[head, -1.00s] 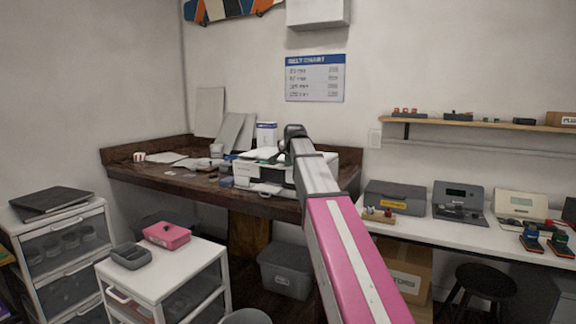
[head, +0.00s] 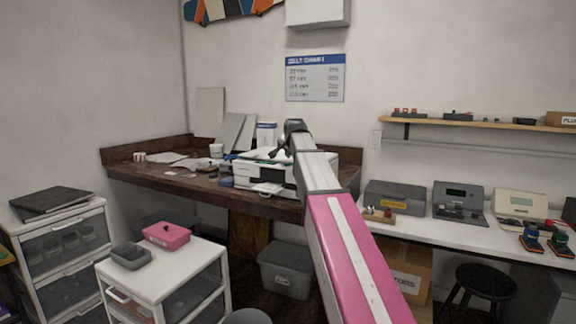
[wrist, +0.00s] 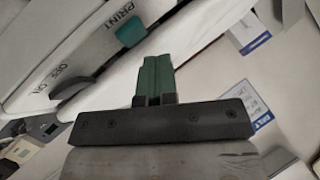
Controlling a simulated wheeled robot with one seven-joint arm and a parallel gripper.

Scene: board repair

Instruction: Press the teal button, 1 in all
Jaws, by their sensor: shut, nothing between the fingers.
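The teal button (wrist: 130,31) is on the pale front of a machine in the wrist view, beside the word PRINT. My gripper (wrist: 157,62) is shut and empty, its green fingers side by side. Its fingertips appear just below and right of the button in the picture; I cannot tell whether they touch it. In the head view the white printer (head: 246,174) stands on the dark wooden desk, with the end of my arm over it. The button cannot be made out there, and my fingers are hidden or too small to see.
A dark switch (wrist: 73,86) marked OFF and ON lies left of my fingers. Papers and a cup (head: 216,150) are on the dark desk (head: 180,184). A white drawer unit (head: 178,262) stands in front, and a bench (head: 415,233) with devices is at right.

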